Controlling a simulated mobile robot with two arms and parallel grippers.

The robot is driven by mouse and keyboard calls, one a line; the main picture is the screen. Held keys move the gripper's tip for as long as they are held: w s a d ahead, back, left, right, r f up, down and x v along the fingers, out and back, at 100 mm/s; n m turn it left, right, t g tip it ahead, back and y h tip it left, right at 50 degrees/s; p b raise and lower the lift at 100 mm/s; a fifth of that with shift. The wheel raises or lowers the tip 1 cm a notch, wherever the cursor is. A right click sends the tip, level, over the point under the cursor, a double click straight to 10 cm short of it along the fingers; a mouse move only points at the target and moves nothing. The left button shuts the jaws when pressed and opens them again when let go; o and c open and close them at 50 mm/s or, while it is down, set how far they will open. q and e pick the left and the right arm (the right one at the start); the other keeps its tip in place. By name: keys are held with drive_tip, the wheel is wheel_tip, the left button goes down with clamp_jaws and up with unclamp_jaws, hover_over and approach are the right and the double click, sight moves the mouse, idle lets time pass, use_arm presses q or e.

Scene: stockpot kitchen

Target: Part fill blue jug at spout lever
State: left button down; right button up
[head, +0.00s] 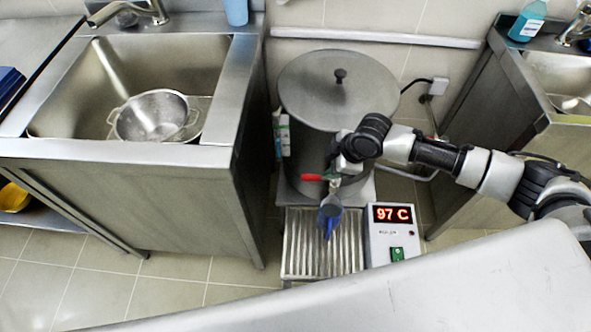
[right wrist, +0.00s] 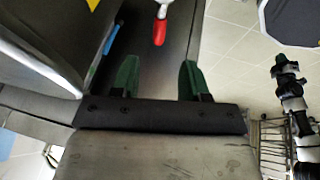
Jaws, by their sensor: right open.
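The blue jug (head: 330,213) stands on the slatted drip grate, below the spout of the large steel stockpot (head: 305,140). The red spout lever (head: 313,177) points left in the head view. In the right wrist view the lever (right wrist: 159,30) lies ahead of the fingers, near the line between them. The jug's inside is too small to read. My left gripper is not in view.
A display box (head: 393,232) reading 97 C stands right of the drip grate (head: 300,245). A sink counter with a colander (head: 153,116) is at left; another sink (head: 565,80) is at right. A pale surface edge (head: 420,290) crosses the front.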

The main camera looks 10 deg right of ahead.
sight(315, 177)
drive_tip(key=b+x, duration=0.1)
drive_tip(key=x, duration=0.8)
drive_tip(key=shift+w+f, duration=0.15)
drive_tip(key=shift+f, duration=0.15)
clamp_jaws()
